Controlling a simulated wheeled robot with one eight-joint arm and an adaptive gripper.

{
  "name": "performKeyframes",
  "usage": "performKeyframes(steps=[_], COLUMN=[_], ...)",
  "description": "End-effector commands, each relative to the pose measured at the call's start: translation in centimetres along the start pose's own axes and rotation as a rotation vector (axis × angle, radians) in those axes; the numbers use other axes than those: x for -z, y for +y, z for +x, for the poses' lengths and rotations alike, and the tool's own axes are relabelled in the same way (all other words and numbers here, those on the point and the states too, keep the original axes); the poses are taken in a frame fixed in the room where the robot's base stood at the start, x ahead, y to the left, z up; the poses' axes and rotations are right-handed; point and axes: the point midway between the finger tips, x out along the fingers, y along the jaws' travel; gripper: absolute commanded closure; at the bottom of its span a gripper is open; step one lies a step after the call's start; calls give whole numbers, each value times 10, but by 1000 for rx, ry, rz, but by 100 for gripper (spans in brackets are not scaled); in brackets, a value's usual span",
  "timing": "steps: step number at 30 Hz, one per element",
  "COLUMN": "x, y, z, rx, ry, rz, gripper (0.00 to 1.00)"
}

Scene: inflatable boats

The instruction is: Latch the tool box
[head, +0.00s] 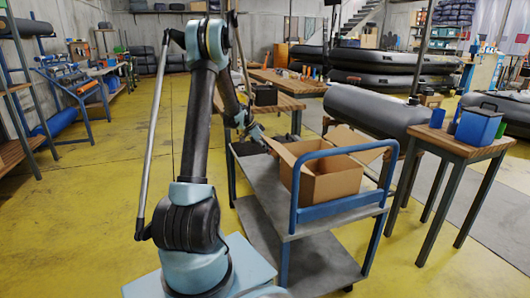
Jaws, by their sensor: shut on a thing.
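A dark, low box (249,148), which looks like the tool box, sits at the far left end of the grey cart. It is small in the head view and partly hidden by my arm and a cardboard flap. Its lid and latch cannot be made out. My gripper (260,135) is low over this box, at its far right side, close to the open cardboard box (335,184). My gripper is shut on a part of what looks like the tool box. The exact contact is too small to see.
The cart (270,201) has a blue handle rail (340,208) at its near end. A wooden table (460,144) with a blue container (478,126) stands at right. Another wooden table (285,107) stands behind the cart. The yellow floor (80,220) at left is clear.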

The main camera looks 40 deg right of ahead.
Motion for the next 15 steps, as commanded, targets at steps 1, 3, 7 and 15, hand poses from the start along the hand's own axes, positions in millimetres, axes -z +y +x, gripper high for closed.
performKeyframes(steps=[1,3,7,15], x=[3,4,7,8], y=[0,0,0,0], z=[0,0,0,0], rx=[0,0,0,0], ry=[-23,-51,-88,-113], rz=[3,1,1,-1], gripper=[100,100,100,100])
